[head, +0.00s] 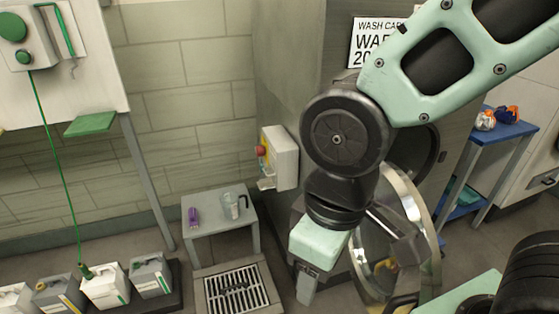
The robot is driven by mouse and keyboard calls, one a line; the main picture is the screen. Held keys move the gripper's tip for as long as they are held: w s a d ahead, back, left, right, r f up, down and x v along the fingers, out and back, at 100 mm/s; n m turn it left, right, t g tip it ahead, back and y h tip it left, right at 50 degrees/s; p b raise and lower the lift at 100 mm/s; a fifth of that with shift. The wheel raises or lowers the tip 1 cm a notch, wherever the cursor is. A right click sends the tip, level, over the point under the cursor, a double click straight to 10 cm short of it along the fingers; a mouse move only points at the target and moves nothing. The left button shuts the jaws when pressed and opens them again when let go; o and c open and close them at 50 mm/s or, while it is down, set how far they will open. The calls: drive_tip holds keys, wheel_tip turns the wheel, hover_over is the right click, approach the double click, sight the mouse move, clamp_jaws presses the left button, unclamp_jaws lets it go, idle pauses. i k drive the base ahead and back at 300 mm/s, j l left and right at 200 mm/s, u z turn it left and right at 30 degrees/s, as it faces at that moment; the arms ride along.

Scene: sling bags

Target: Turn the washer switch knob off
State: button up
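A pale grey switch box (284,158) is mounted on the left side of the washer (285,75), near the middle of the head view. My arm hides much of the washer's front.
The washer's round door (428,240) stands open behind my wrist. A grey table (215,210) below left holds a clear jug (231,206) and a purple item (194,217). A floor drain (237,290) and several jugs (103,287) are lower left. A blue-topped stand (507,130) is right.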

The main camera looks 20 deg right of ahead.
sight(260, 151)
drive_tip(key=i+j, duration=0.1)
drive_tip(key=j, duration=0.6)
drive_tip(key=i+j, duration=0.45)
drive_tip(key=i, duration=0.5)
drive_tip(key=l+z, duration=0.05)
